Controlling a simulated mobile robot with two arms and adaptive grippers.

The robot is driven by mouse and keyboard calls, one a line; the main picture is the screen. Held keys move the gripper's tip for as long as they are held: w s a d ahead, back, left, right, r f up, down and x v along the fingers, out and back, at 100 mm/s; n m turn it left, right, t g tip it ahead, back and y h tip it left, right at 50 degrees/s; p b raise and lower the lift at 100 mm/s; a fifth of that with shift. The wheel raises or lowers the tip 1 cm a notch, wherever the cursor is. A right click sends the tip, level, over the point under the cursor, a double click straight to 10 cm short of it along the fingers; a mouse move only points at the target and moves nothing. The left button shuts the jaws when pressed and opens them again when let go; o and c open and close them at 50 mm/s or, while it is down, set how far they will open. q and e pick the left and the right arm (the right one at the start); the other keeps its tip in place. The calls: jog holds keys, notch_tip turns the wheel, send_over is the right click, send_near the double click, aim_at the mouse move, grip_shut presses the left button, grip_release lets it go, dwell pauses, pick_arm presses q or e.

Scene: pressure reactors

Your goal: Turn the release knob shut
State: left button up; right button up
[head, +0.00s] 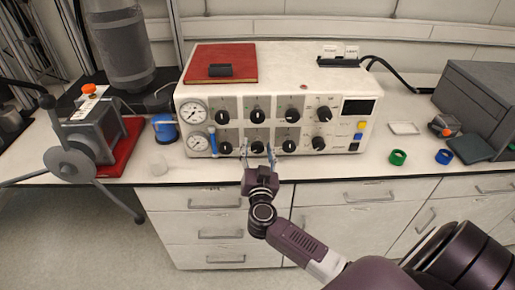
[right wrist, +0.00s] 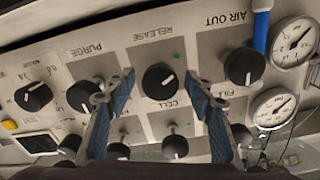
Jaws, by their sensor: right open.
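The release knob (right wrist: 160,80) is a round black knob with a white mark, beside the label RELEASE, which reads upside down in the right wrist view. In the head view it is the middle knob (head: 257,147) of the lower row on the white control panel (head: 340,160). My right gripper (right wrist: 161,76) is open, with one blue-padded finger on each side of the knob and visible gaps between. In the head view my right gripper (head: 258,152) is in front of the panel's lower row. How deep the fingertips reach is unclear. My left gripper is not in view.
Neighbouring knobs are AIR OUT (right wrist: 243,66) and PURGE (right wrist: 84,96). Two gauges (head: 193,111) and a blue tube (head: 213,141) are at the panel's left. A red book (head: 220,58) lies on top.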

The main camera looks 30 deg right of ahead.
jog(key=shift+c, duration=0.7)
jog(key=c, duration=1)
jog(key=shift+c, duration=0.3)
